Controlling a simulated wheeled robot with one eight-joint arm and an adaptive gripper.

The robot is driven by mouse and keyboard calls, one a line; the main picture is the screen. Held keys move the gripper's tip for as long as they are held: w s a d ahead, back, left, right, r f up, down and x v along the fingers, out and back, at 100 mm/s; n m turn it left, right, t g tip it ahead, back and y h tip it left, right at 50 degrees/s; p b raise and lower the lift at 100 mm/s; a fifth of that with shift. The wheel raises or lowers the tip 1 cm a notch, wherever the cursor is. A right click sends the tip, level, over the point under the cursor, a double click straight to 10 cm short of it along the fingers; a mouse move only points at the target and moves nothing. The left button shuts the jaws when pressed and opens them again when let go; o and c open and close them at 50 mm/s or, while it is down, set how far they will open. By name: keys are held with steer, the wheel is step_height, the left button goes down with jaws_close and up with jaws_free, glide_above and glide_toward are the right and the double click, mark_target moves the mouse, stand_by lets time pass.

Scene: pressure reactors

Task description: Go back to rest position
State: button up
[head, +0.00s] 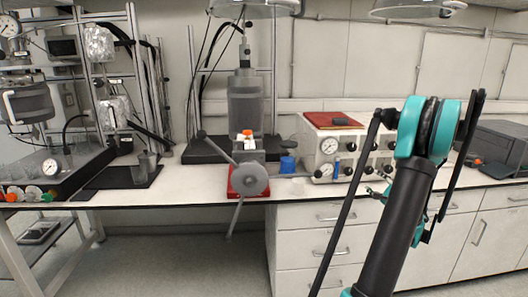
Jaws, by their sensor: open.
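My arm (402,215) rises from the bottom right to a teal and black joint (428,127) in the head view. The part of the arm beyond this joint is hidden behind it, and I cannot make out my gripper. The arm stands in front of the bench's right part and covers part of the control box. A reactor with a grey cylindrical vessel (245,108) stands upright at the middle of the bench.
The white bench (140,198) runs across the view with drawers (325,216) below. A gauge-fronted control box (316,148) with a red top stands right of centre. A blue cup (288,165) is beside it. Another reactor rig (28,103) is at left; a dark case (505,145) is at right.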

steer(key=s+a+f+n+g+y, duration=0.1)
steer(key=s+a+n+g, duration=0.2)
steer(key=a, duration=0.7)
steer(key=s+a+f+n+g+y, duration=0.1)
steer(key=s+a+n+g, duration=0.1)
steer(key=a+n, duration=0.5)
steer(key=s+a+f+n+g+y, duration=0.1)
steer(key=s+a+n+g+y, duration=0.15)
steer(key=a, duration=0.95)
steer(key=s+a+f+n+g+h, duration=0.1)
steer(key=s+a+f+n+g, duration=0.1)
steer(key=s, duration=0.6)
steer(key=s+a+f+n+g+h, duration=0.1)
steer(key=s+a+f+n+h, duration=0.1)
steer(key=s, duration=0.6)
steer(key=s+a+f+n+g+h, duration=0.2)
steer(key=s+a+f+n, duration=0.1)
steer(key=s+n, duration=0.3)
steer(key=shift+s+f+g, duration=0.35)
steer(key=shift+s+f, duration=0.35)
steer(key=shift+s, duration=0.4)
steer(key=shift+h, duration=0.25)
